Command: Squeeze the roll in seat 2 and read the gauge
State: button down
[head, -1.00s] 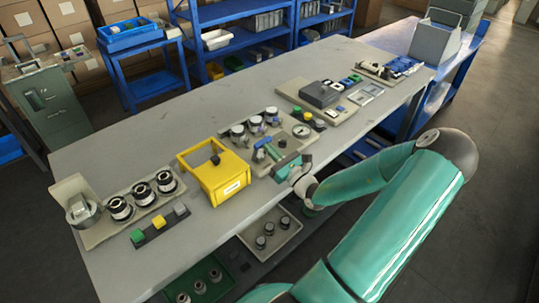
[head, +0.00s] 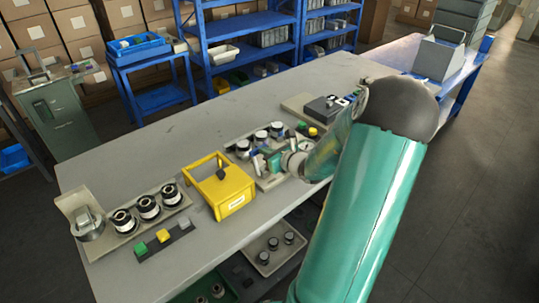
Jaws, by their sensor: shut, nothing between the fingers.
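Three dark rolls with pale tops stand in a row in the grey middle fixture: a left roll (head: 243,148), a middle roll (head: 261,138) and a right roll (head: 277,130). No seat numbers are legible, so I cannot tell which is seat 2. A round white dial, apparently the gauge (head: 305,145), sits to their right beside my wrist; its reading is too small to make out. My gripper (head: 271,161) is teal, shut and empty, low over the fixture just in front of the rolls. Its tips partly overlap a blue-and-green part there, and contact is unclear.
A yellow open bin (head: 229,193) stands left of the fixture. Another fixture (head: 100,235) with three black-and-white rolls (head: 148,207) and a button strip (head: 164,242) lie further left. A dark box (head: 322,108) is behind my arm. The back left tabletop (head: 140,155) is clear.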

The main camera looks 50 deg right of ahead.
jog(key=shift+w+r, duration=0.2)
jog(key=shift+w, duration=0.2)
dwell(0.4)
